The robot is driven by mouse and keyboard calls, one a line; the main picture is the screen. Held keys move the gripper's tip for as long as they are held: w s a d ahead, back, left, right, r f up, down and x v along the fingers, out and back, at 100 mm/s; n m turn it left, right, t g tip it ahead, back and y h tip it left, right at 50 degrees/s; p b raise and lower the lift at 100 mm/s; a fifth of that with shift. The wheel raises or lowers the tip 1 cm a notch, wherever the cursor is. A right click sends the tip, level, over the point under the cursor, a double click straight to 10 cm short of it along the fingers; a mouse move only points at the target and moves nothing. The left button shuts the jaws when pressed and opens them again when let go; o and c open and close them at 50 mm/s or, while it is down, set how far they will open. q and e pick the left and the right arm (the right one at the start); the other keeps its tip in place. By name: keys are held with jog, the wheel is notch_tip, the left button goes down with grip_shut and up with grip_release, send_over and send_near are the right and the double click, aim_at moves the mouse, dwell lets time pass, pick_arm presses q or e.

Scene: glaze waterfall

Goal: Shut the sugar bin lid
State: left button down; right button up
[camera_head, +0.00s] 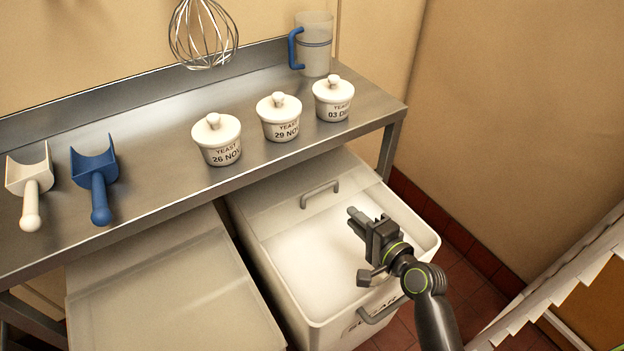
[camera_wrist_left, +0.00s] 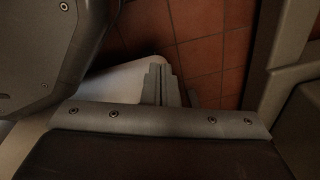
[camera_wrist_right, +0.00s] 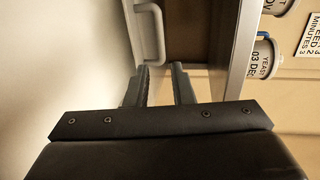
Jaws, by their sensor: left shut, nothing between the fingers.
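The sugar bin (camera_head: 425,243) is a white tub on the floor at the lower right of the head view, with a partly hidden SUGAR label on its front. Its pale lid (camera_head: 285,198) covers only the back part; white sugar (camera_head: 310,262) shows in the open front. The lid's handle (camera_head: 320,193) is a grey bar, also seen in the right wrist view (camera_wrist_right: 150,32). My right gripper (camera_head: 355,218) is over the opening, right of and nearer than the handle. Its fingers (camera_wrist_right: 158,82) are apart and empty. My left gripper (camera_wrist_left: 161,84) is shut and empty, outside the head view.
A steel table (camera_head: 150,150) stands over the bins' back parts. It bears three yeast pots (camera_head: 217,140), a white scoop (camera_head: 30,185), a blue scoop (camera_head: 95,180) and a jug (camera_head: 315,45). A closed bin (camera_head: 170,290) stands left of the sugar bin. A whisk (camera_head: 203,35) hangs above.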

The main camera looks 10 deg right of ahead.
aim_at(318, 186)
jog(key=b+x, duration=0.1)
jog(key=x, duration=1.5)
jog(key=shift+w, duration=0.1)
jog(key=shift+c, duration=0.2)
jog(key=c, duration=0.4)
